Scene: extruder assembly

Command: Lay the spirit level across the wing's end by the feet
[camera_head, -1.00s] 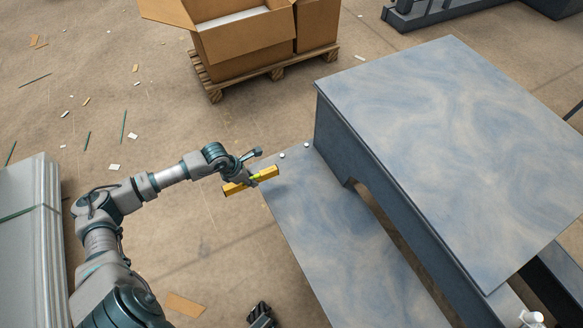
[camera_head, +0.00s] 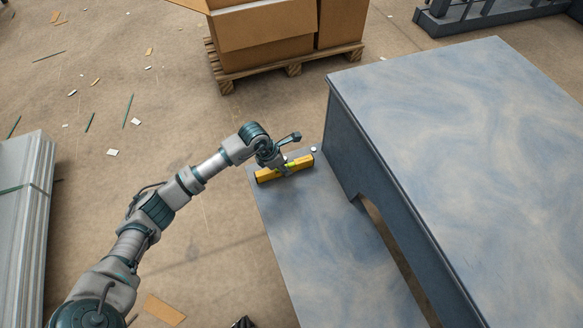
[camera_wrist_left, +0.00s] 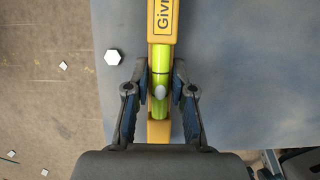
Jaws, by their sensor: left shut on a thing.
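The yellow spirit level (camera_head: 284,169) with a green vial is in my left gripper (camera_head: 285,168). In the left wrist view the gripper's fingers (camera_wrist_left: 160,88) are shut on the level's middle (camera_wrist_left: 160,106). The level lies crosswise over the far end of the low blue-grey wing (camera_head: 310,230); I cannot tell whether it touches the surface. A white foot (camera_head: 313,149) stands beyond the level at its right end. The wrist view shows a white hexagonal piece (camera_wrist_left: 113,58) beside the level. A dark tip (camera_head: 242,323) at the bottom edge may be my right gripper; its fingers are unclear.
The higher blue-grey tabletop (camera_head: 450,130) stands close to the right of the wing, with a steep side wall. A cardboard box (camera_head: 265,40) on a wooden pallet (camera_head: 290,68) is behind. Stacked panels (camera_head: 25,215) lie at left. Floor left of the wing is mostly clear, with scattered scraps.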

